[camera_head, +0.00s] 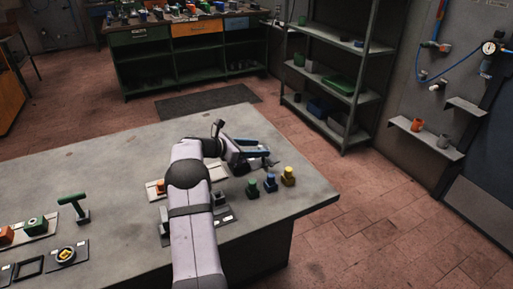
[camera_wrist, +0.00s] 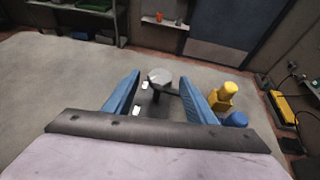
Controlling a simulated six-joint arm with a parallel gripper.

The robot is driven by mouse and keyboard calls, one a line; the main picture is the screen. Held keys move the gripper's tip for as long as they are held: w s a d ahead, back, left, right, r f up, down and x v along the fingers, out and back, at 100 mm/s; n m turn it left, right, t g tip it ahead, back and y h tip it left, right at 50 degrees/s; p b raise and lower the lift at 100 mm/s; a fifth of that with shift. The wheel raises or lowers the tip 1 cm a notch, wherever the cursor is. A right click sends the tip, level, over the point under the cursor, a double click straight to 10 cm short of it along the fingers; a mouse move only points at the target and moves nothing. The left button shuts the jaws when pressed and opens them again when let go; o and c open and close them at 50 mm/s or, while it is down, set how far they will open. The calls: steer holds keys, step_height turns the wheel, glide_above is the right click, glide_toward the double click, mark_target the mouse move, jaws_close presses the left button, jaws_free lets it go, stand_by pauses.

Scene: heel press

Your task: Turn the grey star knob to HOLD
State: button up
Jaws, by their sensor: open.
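The grey knob (camera_wrist: 158,77) shows in the wrist view, with a pale, faceted round top and a dark part below and to its right. My gripper (camera_wrist: 160,79) is open, with one blue finger to the left of the knob and one to the right. I see a gap at the left finger; whether the right finger touches is unclear. Small white labels (camera_wrist: 145,86) lie on a dark plate left of the knob, too small to read. In the head view my gripper (camera_head: 268,157) is low over the right part of the table, and I cannot make out the grey knob there.
Green (camera_head: 252,188), blue (camera_head: 270,183) and yellow (camera_head: 288,176) pieces stand close to my gripper near the table's right end. A green T-handle (camera_head: 73,202) and a green block (camera_head: 35,226) stand at the left. The table's (camera_head: 110,160) back left is clear.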

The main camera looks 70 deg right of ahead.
jaws_close()
steer(key=shift+w+d+r+m+g+y, duration=0.1)
steer(key=shift+d+r+m+g+y, duration=0.1)
steer(key=shift+d+m+g+y, duration=0.15)
steer(key=shift+a+m+g+y, duration=0.1)
steer(key=shift+m+g+y, duration=0.15)
steer(key=shift+m, duration=0.1)
stand_by(0.5)
jaws_free()
steer(key=shift+f, duration=0.15)
steer(key=shift+b+v, duration=0.4)
steer(key=shift+v, duration=3.3)
